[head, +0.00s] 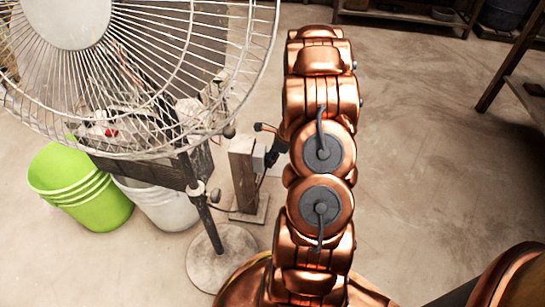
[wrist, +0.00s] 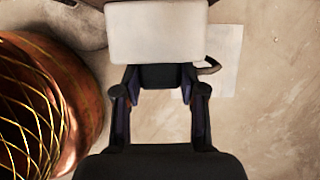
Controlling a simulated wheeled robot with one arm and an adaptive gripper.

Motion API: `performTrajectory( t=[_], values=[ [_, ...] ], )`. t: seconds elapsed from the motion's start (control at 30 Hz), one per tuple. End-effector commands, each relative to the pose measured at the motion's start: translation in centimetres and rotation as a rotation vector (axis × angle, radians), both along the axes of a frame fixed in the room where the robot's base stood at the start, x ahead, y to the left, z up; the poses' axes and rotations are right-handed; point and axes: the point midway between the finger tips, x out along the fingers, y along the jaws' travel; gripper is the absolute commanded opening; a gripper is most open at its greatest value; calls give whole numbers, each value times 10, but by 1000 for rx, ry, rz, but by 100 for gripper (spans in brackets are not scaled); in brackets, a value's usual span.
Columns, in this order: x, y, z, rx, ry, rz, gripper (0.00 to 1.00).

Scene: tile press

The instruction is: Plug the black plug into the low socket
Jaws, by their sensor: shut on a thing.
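The black plug (wrist: 160,76) sits between the two fingers of my gripper (wrist: 160,90) in the wrist view, and the gripper is shut on it. The plug's far end meets the near edge of a pale box (wrist: 157,32), which appears to be the low socket. I cannot tell whether the plug is in it or only in front of it; the box's face is hidden. In the head view the socket box (head: 259,158) is on the right side of a short wooden post (head: 242,172). My dark gripper (head: 277,151) is beside it, partly hidden by my arm.
A white-caged fan (head: 197,176) stands left of the post on a round base (head: 222,258). A green bucket (head: 85,195) and a white bucket (head: 165,207) are further left. A dark cord (wrist: 209,67) curves beside the plug.

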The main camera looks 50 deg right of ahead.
Motion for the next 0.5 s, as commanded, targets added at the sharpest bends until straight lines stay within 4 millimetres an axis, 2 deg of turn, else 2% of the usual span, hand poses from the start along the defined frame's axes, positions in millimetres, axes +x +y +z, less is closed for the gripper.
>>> performTrajectory(
  t=[0.2,0.23,0.5],
  values=[
    [0,0,0,0,0,0,6],
    [1,0,0,0,0,0,42],
    [0,0,0,0,0,0,70]
  ],
)
